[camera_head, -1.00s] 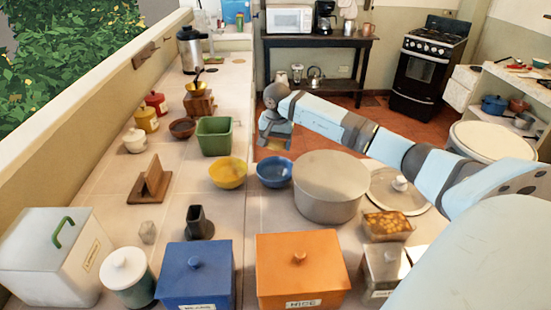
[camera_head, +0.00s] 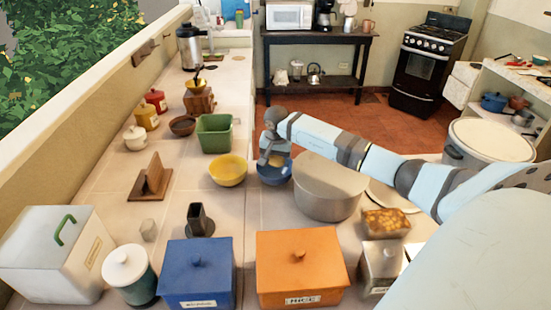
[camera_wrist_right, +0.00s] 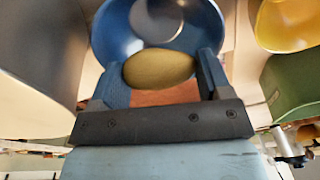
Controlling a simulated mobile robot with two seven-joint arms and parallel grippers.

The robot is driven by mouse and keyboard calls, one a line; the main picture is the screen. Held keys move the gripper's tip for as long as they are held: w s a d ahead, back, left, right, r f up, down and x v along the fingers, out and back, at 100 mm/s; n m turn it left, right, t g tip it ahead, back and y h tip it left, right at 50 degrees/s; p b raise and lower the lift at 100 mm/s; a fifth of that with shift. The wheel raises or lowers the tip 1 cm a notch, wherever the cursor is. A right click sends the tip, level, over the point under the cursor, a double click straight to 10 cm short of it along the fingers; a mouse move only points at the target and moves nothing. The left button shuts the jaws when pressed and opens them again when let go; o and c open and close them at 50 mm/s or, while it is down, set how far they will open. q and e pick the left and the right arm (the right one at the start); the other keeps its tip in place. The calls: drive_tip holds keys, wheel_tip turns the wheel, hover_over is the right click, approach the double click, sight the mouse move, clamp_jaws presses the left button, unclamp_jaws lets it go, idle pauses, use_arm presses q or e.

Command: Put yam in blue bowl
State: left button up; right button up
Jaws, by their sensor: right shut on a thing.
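The yam (camera_wrist_right: 160,68) is a yellow-brown oval held between the two blue fingers of my right gripper (camera_wrist_right: 163,75), which is shut on it. In the right wrist view the blue bowl (camera_wrist_right: 118,32) lies behind the yam, with its rim around it. In the head view the blue bowl (camera_head: 268,175) sits on the counter between the yellow bowl and the large pot. My right gripper (camera_head: 277,160) is over the bowl's far side there. Whether the yam touches the bowl is unclear. My left gripper is not in view.
The yellow bowl (camera_head: 228,171) stands close left of the blue bowl, and the large grey pot (camera_head: 330,190) close right. A green container (camera_head: 215,135) is behind the yellow bowl. Blue (camera_head: 196,275) and orange (camera_head: 300,270) lidded boxes stand in front.

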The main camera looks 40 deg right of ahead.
sight(277, 161)
drive_tip(key=shift+f+b, duration=0.3)
drive_tip(key=shift+f, duration=0.15)
drive_tip(key=o, duration=0.9)
drive_tip(key=shift+o, duration=0.2)
drive_tip(key=shift+r, duration=0.1)
drive_tip(key=shift+r+p, duration=0.25)
drive_tip(key=shift+p, duration=0.1)
drive_tip(key=shift+r+p, duration=0.45)
drive_tip(key=shift+p, duration=0.05)
wheel_tip(277, 161, up, 12)
drive_tip(key=s+b, duration=0.1)
drive_tip(key=b, duration=0.1)
drive_tip(key=shift+s+a+f, duration=0.15)
drive_tip(key=shift+a+f, duration=0.05)
drive_tip(key=shift+a, duration=0.25)
